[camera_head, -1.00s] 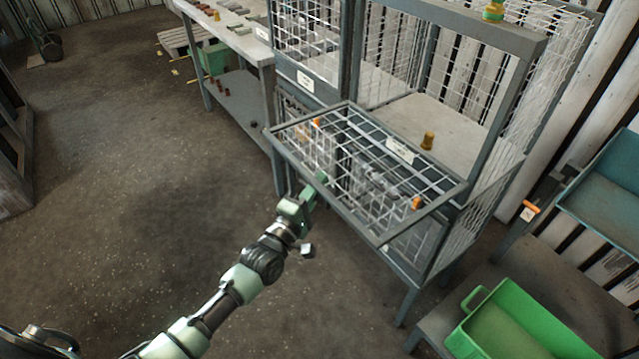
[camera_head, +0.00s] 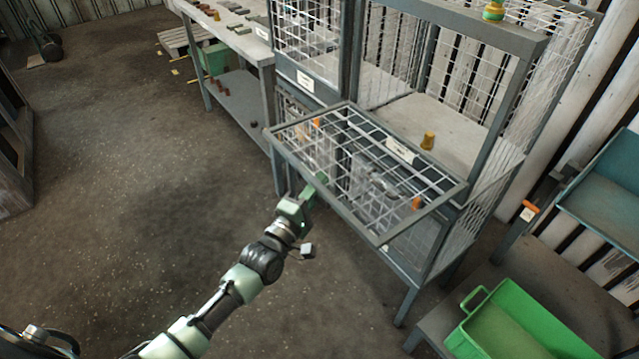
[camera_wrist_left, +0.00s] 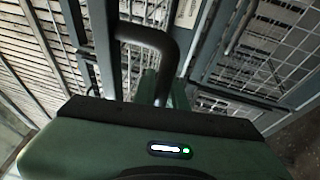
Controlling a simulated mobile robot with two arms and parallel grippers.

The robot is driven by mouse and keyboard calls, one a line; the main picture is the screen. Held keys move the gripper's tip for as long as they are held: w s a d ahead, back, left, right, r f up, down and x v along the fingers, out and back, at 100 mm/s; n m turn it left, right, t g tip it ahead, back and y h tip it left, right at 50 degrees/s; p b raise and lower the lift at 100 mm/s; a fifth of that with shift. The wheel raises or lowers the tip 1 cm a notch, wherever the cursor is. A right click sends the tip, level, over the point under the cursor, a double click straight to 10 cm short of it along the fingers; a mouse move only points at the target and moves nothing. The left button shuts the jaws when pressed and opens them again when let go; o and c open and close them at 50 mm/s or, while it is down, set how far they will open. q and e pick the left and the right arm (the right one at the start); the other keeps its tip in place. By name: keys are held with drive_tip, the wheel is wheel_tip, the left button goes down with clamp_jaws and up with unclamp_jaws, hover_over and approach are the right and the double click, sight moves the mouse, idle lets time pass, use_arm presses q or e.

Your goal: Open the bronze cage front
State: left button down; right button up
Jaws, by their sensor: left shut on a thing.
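The cage front (camera_head: 365,166) is a grey-framed wire-mesh panel with a white label (camera_head: 399,150). It is swung down and out from the cage, lying close to level, and the cage opening above it is clear. A bronze-coloured piece (camera_head: 428,141) stands on the cage floor behind it. My left gripper (camera_head: 320,186) is at the panel's outer edge, its fingertips partly hidden. In the left wrist view a dark bent handle (camera_wrist_left: 158,38) runs down to the gripper, which is shut on it. My right gripper is not in view.
Another mesh cage (camera_head: 310,40) and a workbench (camera_head: 225,38) adjoin on the left. A green bin (camera_head: 505,325) sits low at the right, with a blue tray (camera_head: 605,185) above it. Orange parts (camera_head: 416,203) show near the panel. The floor (camera_head: 130,160) at left is open.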

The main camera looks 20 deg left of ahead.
sight(319, 170)
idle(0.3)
use_arm(q)
wheel_tip(319, 170, up, 6)
drive_tip(key=p, duration=0.5)
drive_tip(key=shift+r, duration=0.25)
drive_tip(key=shift+f, duration=0.1)
drive_tip(key=c, duration=1.7)
unclamp_jaws()
